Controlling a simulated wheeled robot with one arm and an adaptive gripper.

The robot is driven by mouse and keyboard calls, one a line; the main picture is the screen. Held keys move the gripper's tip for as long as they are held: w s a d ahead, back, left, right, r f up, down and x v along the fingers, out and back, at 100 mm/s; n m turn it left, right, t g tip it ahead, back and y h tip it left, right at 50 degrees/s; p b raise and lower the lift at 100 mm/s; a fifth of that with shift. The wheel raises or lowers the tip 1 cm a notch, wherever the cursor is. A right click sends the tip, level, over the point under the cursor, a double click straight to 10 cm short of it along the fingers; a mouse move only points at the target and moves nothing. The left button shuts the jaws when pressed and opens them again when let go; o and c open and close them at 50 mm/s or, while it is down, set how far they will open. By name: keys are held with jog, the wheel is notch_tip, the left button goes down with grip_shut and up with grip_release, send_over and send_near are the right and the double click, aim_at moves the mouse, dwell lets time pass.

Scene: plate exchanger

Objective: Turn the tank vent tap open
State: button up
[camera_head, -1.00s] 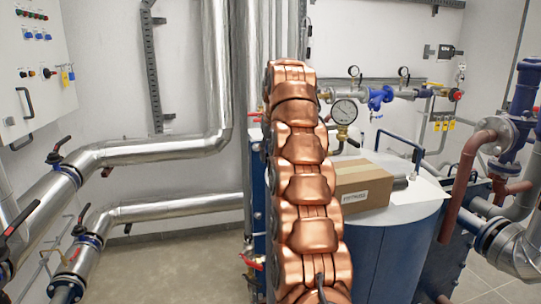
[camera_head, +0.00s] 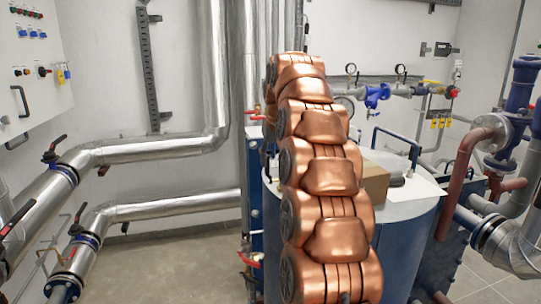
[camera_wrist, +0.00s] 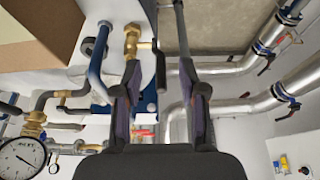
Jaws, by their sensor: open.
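The blue tank (camera_head: 405,240) with a pale lid stands right of my arm in the head view. In the wrist view a brass tap (camera_wrist: 131,40) sits by the pale tank lid (camera_wrist: 110,12), with a dark lever (camera_wrist: 160,68) beside it. My gripper (camera_wrist: 160,76) is open, its fingers pointing up the picture. The left fingertip is close below the brass tap, and the lever shows between the fingers. I cannot tell whether either finger touches it. In the head view my arm hides the gripper and the tap.
A cardboard box (camera_head: 375,184) lies on the lid, near a blue handrail (camera_head: 398,145). It also shows in the wrist view (camera_wrist: 40,35). A pressure gauge (camera_wrist: 22,157) is at lower left there. Silver pipes (camera_head: 150,150) run left; the floor below them is clear.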

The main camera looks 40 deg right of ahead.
jog(key=s+a, duration=0.2)
jog(key=s, duration=0.4)
jog(key=shift+s+a, duration=0.15)
jog(key=shift+s, duration=0.15)
dwell(0.6)
